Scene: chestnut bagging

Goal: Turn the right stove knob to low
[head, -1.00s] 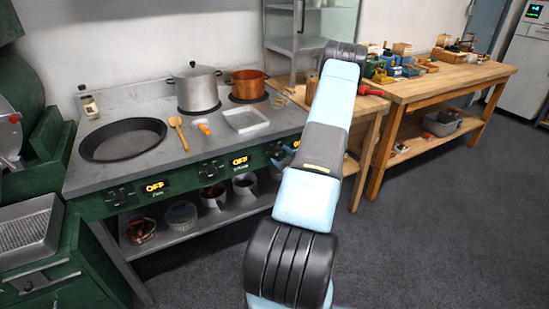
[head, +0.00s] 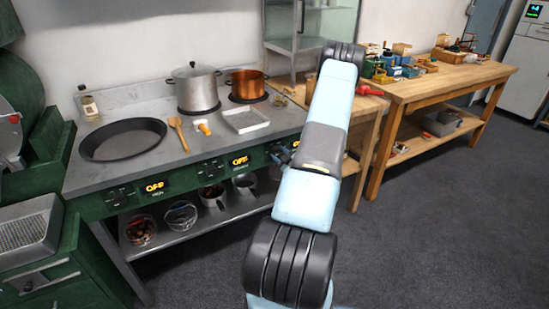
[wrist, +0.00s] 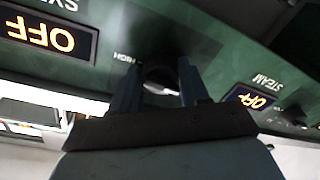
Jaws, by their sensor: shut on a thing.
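The right stove knob (wrist: 160,82) is a round dark knob on the green stove front. In the wrist view, which is upside down, it sits between my two fingers, with the word HIGH printed beside it. My gripper (wrist: 159,92) is shut on the knob. In the head view my gripper (head: 282,155) is at the stove front, partly hidden by my arm. The display (wrist: 52,33) beside the knob reads OFF in orange. The knob's pointer is too blurred to read. The display labelled STEAM (wrist: 250,97) also reads OFF.
Bowls and mugs stand on the shelf below. A wooden workbench (head: 440,82) is at right.

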